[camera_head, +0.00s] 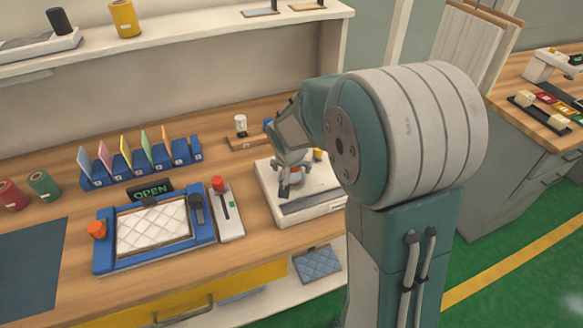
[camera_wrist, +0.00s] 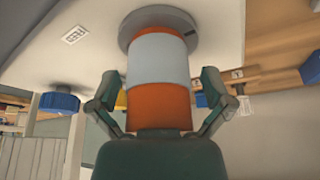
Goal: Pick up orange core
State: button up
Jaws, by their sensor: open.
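The orange core (camera_wrist: 158,108) is an orange cylinder with a pale grey band. In the wrist view it stands against a round grey disc (camera_wrist: 128,35) on a white surface (camera_wrist: 215,22). My gripper (camera_wrist: 160,88) is open, with one finger on each side of the core; I cannot tell whether either touches it. In the head view my gripper (camera_head: 288,184) reaches down over the white machine (camera_head: 268,183), and only a little orange shows beside it.
A blue frame (camera_head: 103,252) with a quilted pad, a lever box (camera_head: 230,222) and a blue rack (camera_head: 170,167) of coloured cards lie to the left on the wooden bench. A shelf (camera_head: 190,30) runs above. Blue knobs show in the wrist view.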

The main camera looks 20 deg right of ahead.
jog(key=c, duration=1.1)
